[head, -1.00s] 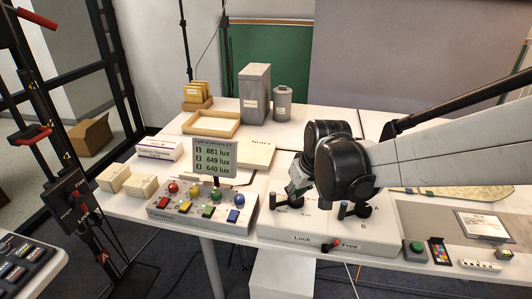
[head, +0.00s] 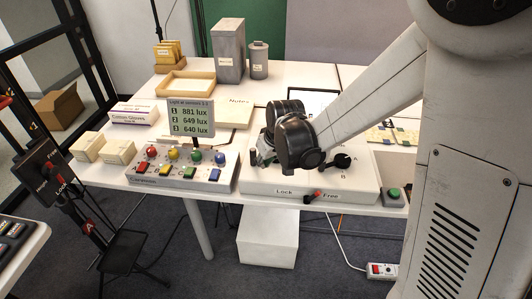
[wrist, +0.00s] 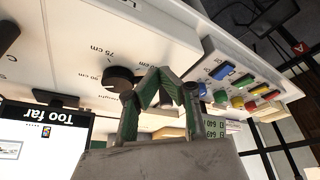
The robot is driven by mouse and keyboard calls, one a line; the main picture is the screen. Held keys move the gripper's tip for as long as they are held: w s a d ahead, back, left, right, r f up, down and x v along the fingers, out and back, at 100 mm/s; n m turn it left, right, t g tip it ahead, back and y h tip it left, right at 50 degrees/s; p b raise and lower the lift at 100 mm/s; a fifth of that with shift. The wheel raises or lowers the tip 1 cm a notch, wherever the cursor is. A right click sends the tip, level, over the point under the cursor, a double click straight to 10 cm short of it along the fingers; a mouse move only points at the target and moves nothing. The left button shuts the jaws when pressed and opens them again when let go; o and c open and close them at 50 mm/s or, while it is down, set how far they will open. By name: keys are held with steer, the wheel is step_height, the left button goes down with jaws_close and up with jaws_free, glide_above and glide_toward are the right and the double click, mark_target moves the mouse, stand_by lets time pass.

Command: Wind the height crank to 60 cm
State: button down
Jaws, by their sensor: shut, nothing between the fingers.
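The height crank (wrist: 120,79) is a dark round knob on a white panel in the wrist view. Labels around it include 75 cm and 90 cm; another cm label is partly covered by my gripper. My gripper (wrist: 159,76) is shut and empty, its greenish fingertips just right of the knob; I cannot tell whether they touch it. A screen (wrist: 45,140) at lower left reads "Too far", upside down. In the head view my gripper (head: 262,158) is over the left part of the white panel box (head: 270,180), and my black wrist hides most of the crank.
A red-tipped Lock/Free lever (head: 314,195) is on the box's front. A second black knob (head: 342,161), marked A and B, is to the right. A button console (head: 180,178) with a light display (head: 190,118) stands close on the left.

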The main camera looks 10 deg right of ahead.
steer(key=shift+w+a+f, duration=0.15)
steer(key=shift+w+a, duration=0.15)
steer(key=shift+w, duration=0.35)
steer(key=shift+w+a+f, duration=0.15)
steer(key=shift+w+a, duration=0.15)
steer(key=shift+w, duration=0.4)
steer(key=shift+w+a+f, duration=0.15)
steer(key=shift+w+a, duration=0.15)
steer(key=shift+w, duration=0.35)
steer(key=shift+w+d, duration=0.1)
